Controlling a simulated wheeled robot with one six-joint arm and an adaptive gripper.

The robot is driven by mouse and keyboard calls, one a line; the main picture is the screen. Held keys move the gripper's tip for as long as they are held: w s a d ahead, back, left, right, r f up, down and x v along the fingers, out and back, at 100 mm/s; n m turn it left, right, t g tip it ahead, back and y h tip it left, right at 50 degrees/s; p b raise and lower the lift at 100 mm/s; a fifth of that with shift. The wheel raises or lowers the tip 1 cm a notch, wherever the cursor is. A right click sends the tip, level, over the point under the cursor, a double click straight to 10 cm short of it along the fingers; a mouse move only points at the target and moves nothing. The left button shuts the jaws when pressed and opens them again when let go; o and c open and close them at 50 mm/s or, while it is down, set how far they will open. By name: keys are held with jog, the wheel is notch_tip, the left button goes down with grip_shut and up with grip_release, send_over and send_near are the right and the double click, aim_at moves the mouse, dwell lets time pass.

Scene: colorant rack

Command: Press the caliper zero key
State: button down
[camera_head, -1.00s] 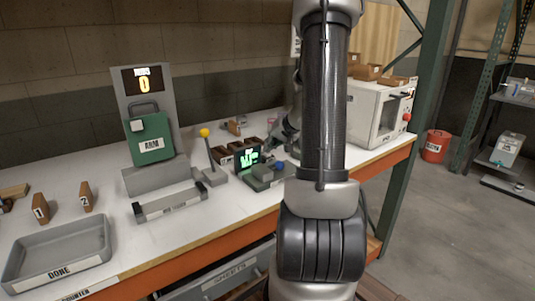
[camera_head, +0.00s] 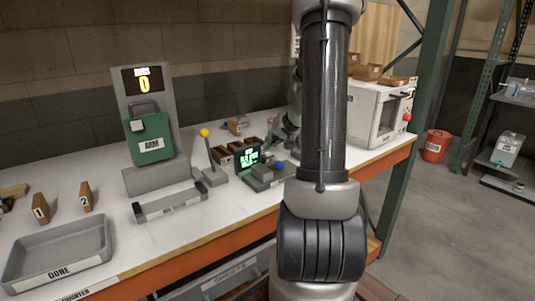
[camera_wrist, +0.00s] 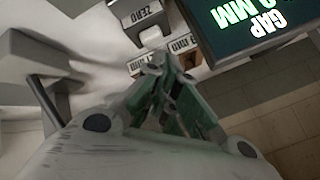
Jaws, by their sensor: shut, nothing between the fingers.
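The caliper station (camera_head: 268,178) stands on the bench in the head view, with a lit green screen (camera_head: 248,161). In the wrist view the screen (camera_wrist: 262,22) shows "GAP" and "MM", partly cut off. A "ZERO" label (camera_wrist: 143,14) sits at the top, with a small white key (camera_wrist: 151,36) just below it. My gripper (camera_wrist: 157,64) is shut and empty. Its fingertips are just below the white key in the picture; I cannot tell whether they touch anything. In the head view my arm hides much of the gripper.
A second label (camera_wrist: 181,44) lies right of the fingertips. A grey block (camera_wrist: 28,62) is at the left of the wrist view. A yellow-knobbed lever (camera_head: 207,145) and a green "ARM" unit (camera_head: 150,138) stand left of the station. A white oven-like box (camera_head: 376,112) stands right.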

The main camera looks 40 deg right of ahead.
aim_at(269, 152)
jog(key=shift+r, duration=0.3)
jog(key=shift+r, duration=2.45)
jog(key=shift+a+r, duration=0.1)
jog(key=shift+a, duration=0.15)
jog(key=s+a+r+n+g+y, duration=0.1)
jog(key=s+a+r+n+y, duration=0.25)
jog(key=a, duration=0.75)
jog(key=s+a+r+n+g+h, duration=0.2)
jog(key=s+a+r+n+g, duration=0.15)
jog(key=s+a, duration=0.8)
jog(key=s+d+n+h, duration=0.1)
jog(key=s+d+h, duration=0.1)
jog(key=s, duration=0.8)
jog(key=shift+s+d+r+n, duration=0.15)
jog(key=shift+d+r+n, duration=0.15)
jog(key=shift+r, duration=0.1)
